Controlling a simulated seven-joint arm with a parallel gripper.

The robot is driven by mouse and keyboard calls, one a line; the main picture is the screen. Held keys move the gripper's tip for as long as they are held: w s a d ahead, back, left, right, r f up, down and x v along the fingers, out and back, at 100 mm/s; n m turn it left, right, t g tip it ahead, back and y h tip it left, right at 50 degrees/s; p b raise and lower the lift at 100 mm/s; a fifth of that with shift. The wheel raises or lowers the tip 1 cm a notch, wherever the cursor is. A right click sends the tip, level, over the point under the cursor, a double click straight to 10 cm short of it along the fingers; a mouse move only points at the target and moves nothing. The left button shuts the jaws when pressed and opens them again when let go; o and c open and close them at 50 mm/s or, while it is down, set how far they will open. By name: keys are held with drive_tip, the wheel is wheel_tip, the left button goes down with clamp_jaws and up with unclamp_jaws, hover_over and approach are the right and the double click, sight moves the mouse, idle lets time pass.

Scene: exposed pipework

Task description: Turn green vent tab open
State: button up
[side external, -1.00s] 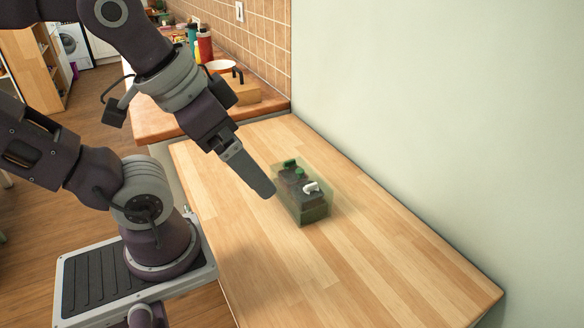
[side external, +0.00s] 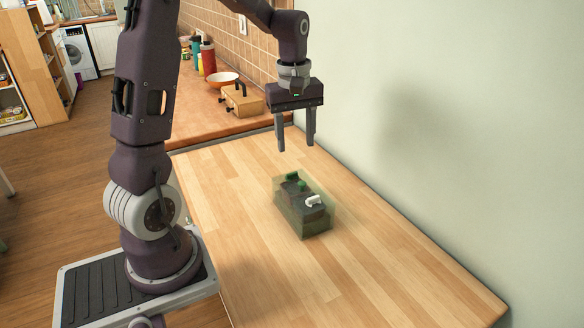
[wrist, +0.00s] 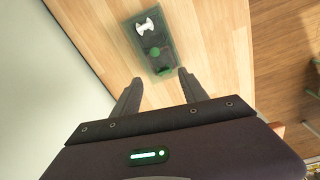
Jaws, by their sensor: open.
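A small dark box with a translucent green casing (side external: 302,222) sits on the wooden table. On its top are two green parts, the farther one (side external: 291,177) and a rounder one (side external: 303,185), and a white part (side external: 313,201). I cannot tell for sure which green part is the vent tab. In the wrist view the white part (wrist: 146,27), the round green part (wrist: 155,51) and a darker green part (wrist: 163,70) line up along the box. My gripper (side external: 296,147) is open and empty, pointing down above the table, beyond the box's far end. Its fingers also show in the wrist view (wrist: 157,84), apart from the box.
A wall (side external: 450,130) runs along the table's right side. Behind the table, a counter (side external: 215,127) holds a wooden block with a black handle (side external: 241,101), an orange bowl (side external: 222,79) and several bottles. The table (side external: 385,265) is clear around the box.

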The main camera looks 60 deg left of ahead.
sight(292, 173)
drive_tip(key=a+f, duration=0.1)
drive_tip(key=a+f+n, duration=0.2)
drive_tip(key=shift+w+a+f+g, duration=0.15)
drive_tip(key=shift+w+f+g, duration=0.15)
drive_tip(key=shift+w, duration=0.1)
wheel_tip(292, 173, down, 7)
drive_tip(key=shift+r, duration=0.15)
clamp_jaws()
